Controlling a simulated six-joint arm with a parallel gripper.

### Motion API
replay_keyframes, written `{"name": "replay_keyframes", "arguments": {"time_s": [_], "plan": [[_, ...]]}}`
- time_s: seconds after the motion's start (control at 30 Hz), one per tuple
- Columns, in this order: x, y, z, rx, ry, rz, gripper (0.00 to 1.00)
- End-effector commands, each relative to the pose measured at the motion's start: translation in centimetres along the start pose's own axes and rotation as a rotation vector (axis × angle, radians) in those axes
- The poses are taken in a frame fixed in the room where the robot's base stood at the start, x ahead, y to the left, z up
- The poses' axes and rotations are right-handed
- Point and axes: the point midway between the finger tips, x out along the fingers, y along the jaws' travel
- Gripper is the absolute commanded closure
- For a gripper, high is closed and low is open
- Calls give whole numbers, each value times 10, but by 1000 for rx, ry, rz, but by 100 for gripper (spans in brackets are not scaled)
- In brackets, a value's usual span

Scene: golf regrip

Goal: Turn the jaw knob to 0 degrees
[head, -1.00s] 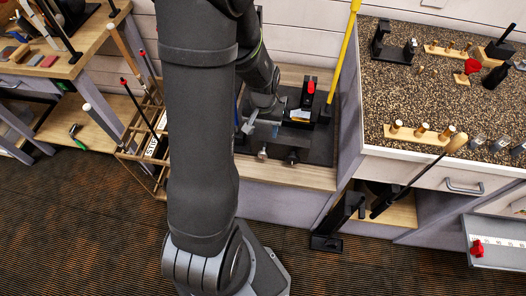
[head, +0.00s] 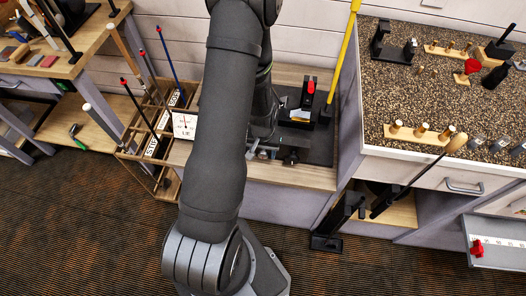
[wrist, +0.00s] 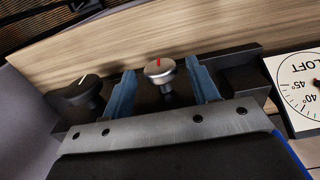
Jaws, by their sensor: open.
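A silver knob (wrist: 160,70) with a red line on its top shows in the wrist view. The line points up in the picture. My gripper (wrist: 163,84) is open, with one blue finger on each side of this knob. I cannot tell whether the fingers touch it. A black knob (wrist: 82,92) with a white line stands to the left, outside the fingers. The frames do not show which one is the jaw knob. In the head view the silver knob (head: 262,154) and the black knob (head: 290,158) sit at the bench front, and my arm hides most of the gripper.
A white loft dial (wrist: 300,85) lies right of the gripper in the wrist view. A wooden rack of clubs (head: 150,140) is farther left. A yellow pole (head: 343,50) rises at the bench's right.

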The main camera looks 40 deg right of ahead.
Motion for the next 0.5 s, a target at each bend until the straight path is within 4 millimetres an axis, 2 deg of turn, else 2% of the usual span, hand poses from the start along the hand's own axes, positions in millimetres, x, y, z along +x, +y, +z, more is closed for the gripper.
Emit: {"name": "replay_keyframes", "arguments": {"time_s": [0.37,0.5], "plan": [[4,0,0,0,0,0,46],[4,0,0,0,0,0,73]]}}
